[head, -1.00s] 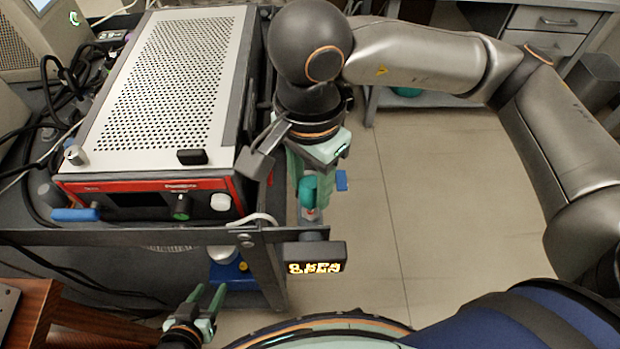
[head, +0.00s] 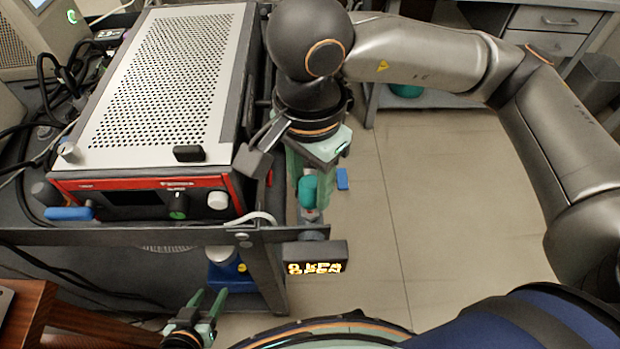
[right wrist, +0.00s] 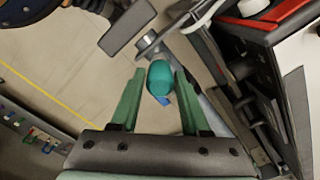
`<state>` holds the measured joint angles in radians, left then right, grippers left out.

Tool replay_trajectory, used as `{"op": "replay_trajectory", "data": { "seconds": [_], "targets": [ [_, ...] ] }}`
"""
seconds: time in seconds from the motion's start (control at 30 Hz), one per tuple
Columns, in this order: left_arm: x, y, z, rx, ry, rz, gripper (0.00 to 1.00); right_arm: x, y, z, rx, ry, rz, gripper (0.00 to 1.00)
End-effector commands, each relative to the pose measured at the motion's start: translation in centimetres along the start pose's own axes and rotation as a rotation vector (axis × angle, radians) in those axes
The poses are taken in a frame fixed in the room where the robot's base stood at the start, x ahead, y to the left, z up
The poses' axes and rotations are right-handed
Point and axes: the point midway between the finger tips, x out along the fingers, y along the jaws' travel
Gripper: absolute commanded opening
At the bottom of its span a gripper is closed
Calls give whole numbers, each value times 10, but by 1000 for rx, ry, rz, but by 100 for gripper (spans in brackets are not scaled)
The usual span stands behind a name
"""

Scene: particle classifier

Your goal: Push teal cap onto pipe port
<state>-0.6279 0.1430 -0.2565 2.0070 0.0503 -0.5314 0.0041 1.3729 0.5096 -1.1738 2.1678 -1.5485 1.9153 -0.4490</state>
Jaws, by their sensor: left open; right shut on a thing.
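The teal cap (head: 307,190) is between the fingers of my right gripper (head: 309,180), which is shut on it. In the right wrist view the cap (right wrist: 160,77) sits between the two green fingertips. The grey metal pipe port (head: 311,215) is right in front of the cap, and it also shows in the right wrist view (right wrist: 148,44). The cap's end is at the port, but I cannot tell how far it is seated. My left gripper (head: 207,302) is open and empty, low beside the cart.
A display box (head: 315,258) with yellow digits is by the port. The instrument (head: 160,90) with a perforated top and red front stands on the cart (head: 130,236) to the left. A blue piece (head: 342,179) shows beyond the gripper. Floor to the right is clear.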

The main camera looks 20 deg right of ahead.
Motion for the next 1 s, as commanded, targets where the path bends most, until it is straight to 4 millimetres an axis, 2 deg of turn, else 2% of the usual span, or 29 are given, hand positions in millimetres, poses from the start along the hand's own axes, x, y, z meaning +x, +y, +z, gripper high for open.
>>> {"op": "replay_trajectory", "data": {
  "seconds": [1.0],
  "targets": [
    [19,-3,20,-1,1,-1,50,22,0,0,0,0,1,0]
  ]
}}
